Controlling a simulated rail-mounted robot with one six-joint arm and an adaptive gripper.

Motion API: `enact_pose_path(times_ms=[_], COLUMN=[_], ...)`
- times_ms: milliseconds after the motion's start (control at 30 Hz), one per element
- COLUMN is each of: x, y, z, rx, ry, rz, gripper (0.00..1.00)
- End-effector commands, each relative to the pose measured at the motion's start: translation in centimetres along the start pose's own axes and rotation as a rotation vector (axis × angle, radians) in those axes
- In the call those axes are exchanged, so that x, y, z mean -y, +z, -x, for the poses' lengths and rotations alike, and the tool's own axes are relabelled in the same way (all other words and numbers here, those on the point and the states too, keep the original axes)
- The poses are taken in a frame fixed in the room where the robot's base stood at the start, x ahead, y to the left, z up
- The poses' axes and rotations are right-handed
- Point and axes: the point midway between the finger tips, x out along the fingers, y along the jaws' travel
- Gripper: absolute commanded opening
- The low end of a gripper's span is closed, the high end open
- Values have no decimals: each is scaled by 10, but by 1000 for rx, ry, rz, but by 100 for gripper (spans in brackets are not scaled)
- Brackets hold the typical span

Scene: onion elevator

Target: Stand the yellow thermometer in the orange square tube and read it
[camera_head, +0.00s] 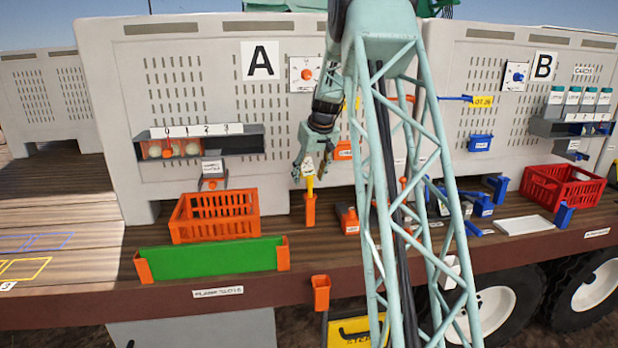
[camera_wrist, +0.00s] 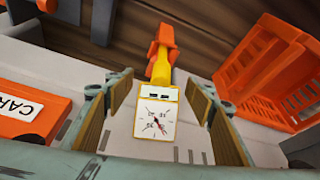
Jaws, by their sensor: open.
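The yellow thermometer (camera_head: 310,186) stands roughly upright in the orange square tube (camera_head: 310,211) on the deck in front of panel A. In the wrist view its yellow stem runs down into the orange tube (camera_wrist: 161,45), and its white square dial face (camera_wrist: 157,118) is toward the camera. The dial has small marks and a red pointer; I cannot read a value. My gripper (camera_head: 313,166) is open around the thermometer's head. In the wrist view my gripper (camera_wrist: 158,92) has one finger each side of the dial, with a gap at both sides.
An orange crate (camera_head: 215,213) stands left of the tube, behind a green-fronted bin (camera_head: 212,258). An orange card box shows at left in the wrist view (camera_wrist: 30,105). Another orange holder (camera_head: 321,292) is at the deck's front edge. A red crate (camera_head: 563,187) stands far right.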

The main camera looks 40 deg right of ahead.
Motion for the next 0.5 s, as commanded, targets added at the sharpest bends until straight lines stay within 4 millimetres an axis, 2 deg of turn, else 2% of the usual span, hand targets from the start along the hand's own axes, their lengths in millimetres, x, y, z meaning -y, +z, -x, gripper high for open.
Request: enact_pose_path(times_ms=[267, 500], x=[0, 0], y=[-1, -1], z=[12, 38], rx=[-2, -2], ry=[1, 1], rz=[0, 0], gripper=[50, 50])
